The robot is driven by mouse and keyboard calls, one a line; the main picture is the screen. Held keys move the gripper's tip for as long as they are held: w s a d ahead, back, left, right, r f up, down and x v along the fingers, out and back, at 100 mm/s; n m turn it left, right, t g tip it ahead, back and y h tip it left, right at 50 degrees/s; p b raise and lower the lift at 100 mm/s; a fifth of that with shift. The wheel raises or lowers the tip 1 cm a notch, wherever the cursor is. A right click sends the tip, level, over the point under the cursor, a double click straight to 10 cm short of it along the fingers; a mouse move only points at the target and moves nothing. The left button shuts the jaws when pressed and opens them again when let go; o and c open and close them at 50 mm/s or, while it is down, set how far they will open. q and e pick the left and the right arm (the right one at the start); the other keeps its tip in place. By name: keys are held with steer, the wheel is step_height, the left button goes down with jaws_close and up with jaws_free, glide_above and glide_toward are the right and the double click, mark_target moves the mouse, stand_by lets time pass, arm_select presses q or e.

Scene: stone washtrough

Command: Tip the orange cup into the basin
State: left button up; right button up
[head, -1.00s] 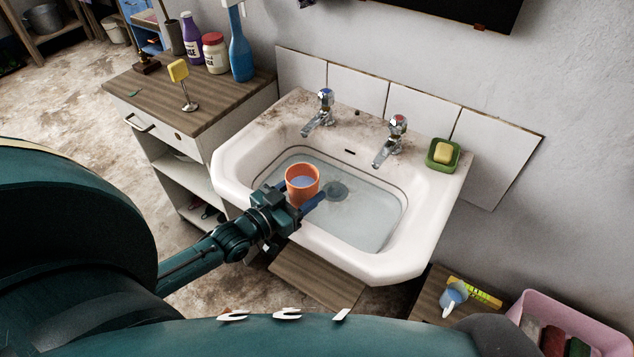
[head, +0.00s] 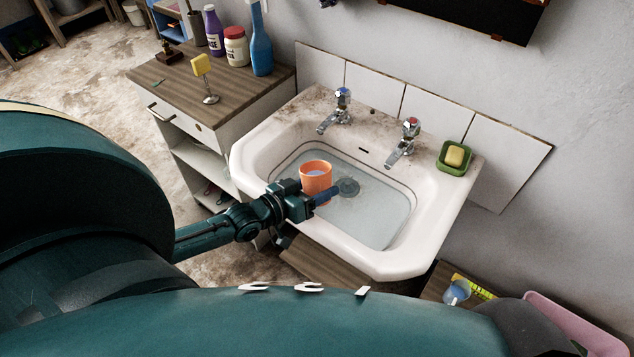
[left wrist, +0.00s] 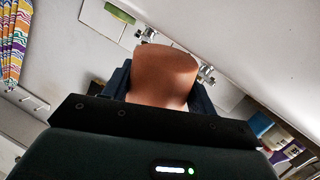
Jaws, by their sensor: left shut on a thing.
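The orange cup (head: 317,183) is held over the near left part of the white basin (head: 407,259). Its mouth faces up and bluish liquid shows inside. It looks close to upright; a slight tilt I cannot tell. My left gripper (head: 312,200) is shut on the cup, with its fingers around the sides. In the left wrist view the cup (left wrist: 165,75) sits between the two dark fingers. My right gripper is not in view.
Two taps (head: 335,112) (head: 404,143) stand at the basin's back. A green dish (head: 455,168) with yellow soap sits on the right rim. A wooden-topped cabinet (head: 185,88) with bottles stands left. A pink tub (head: 560,338) is lower right. The basin's right side is free.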

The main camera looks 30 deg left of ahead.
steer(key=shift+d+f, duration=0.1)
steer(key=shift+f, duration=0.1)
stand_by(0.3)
arm_select(q)
steer(key=shift+r+n+p, duration=0.25)
steer(key=shift+n+p, duration=0.05)
steer(key=shift+p, duration=0.05)
steer(key=shift+f+n+g+h, duration=0.15)
steer(key=shift+n+g+h, duration=0.15)
steer(key=shift+n+g, duration=0.15)
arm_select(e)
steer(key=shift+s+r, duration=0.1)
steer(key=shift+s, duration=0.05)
arm_select(q)
steer(key=shift+w+n+g, duration=0.1)
steer(key=shift+n+g, duration=0.35)
steer(key=shift+n, duration=0.1)
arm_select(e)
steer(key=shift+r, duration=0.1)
